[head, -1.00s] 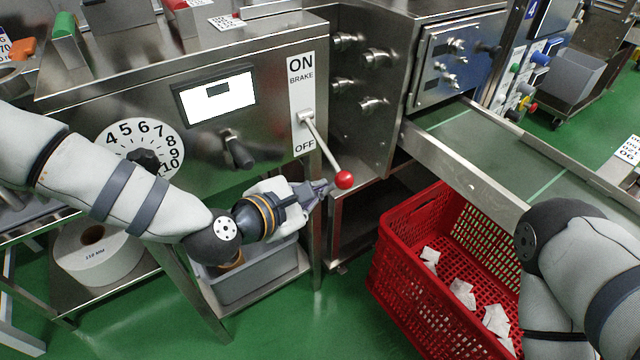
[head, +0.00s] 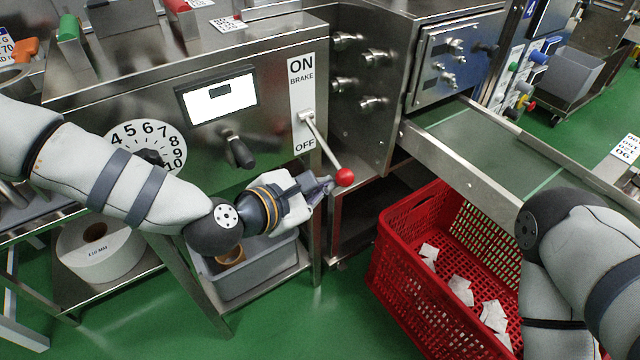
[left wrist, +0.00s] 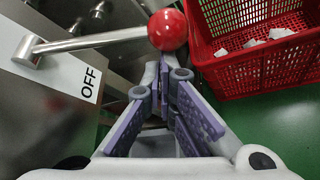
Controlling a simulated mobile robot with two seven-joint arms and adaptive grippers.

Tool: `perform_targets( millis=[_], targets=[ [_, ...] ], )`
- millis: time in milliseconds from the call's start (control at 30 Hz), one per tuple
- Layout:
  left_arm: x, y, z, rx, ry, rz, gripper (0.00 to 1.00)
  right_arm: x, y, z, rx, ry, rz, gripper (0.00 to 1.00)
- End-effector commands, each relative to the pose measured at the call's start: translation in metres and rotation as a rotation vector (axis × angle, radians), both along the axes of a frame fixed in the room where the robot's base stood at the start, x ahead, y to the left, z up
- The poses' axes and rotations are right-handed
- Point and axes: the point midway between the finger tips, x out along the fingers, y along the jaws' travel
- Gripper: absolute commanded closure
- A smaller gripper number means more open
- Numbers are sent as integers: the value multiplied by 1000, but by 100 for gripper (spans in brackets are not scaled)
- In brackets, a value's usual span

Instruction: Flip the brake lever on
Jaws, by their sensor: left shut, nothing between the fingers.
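The brake lever (head: 322,143) is a metal rod with a red ball knob (head: 344,177) on the machine's front, beside a white ON/BRAKE/OFF label (head: 302,104). The rod slants down and outward, with the knob below the OFF end. My left gripper (head: 328,186) is shut and empty, its fingertips close beside and slightly below the knob. In the left wrist view, the red knob (left wrist: 168,30) sits just beyond the fingertips (left wrist: 163,68); I cannot tell whether they touch. My right gripper is outside the views; only my right arm shows.
A red crate (head: 400,262) with several white teabags stands on the floor below the conveyor (head: 470,170). A black-handled knob (head: 238,150) and numbered dial (head: 170,135) are on the same panel. A grey bin (head: 255,275) sits on the shelf below.

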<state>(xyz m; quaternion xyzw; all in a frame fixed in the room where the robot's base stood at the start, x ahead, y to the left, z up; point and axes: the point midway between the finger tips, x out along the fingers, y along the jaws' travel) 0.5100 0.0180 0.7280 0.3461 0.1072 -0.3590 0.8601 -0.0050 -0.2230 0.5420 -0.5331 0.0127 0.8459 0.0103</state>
Motion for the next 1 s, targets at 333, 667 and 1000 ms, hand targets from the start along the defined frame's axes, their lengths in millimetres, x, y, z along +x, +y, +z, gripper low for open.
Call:
perform_targets(
  millis=[333, 667, 1000],
  targets=[
    [-8, -6, 28, -111, 142, 0, 100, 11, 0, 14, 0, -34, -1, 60],
    [-15, -12, 69, -288, 380, 0, 100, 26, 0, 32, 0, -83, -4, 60],
    [-15, -12, 97, -339, 457, -2, 100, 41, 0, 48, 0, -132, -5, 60]
  ],
)
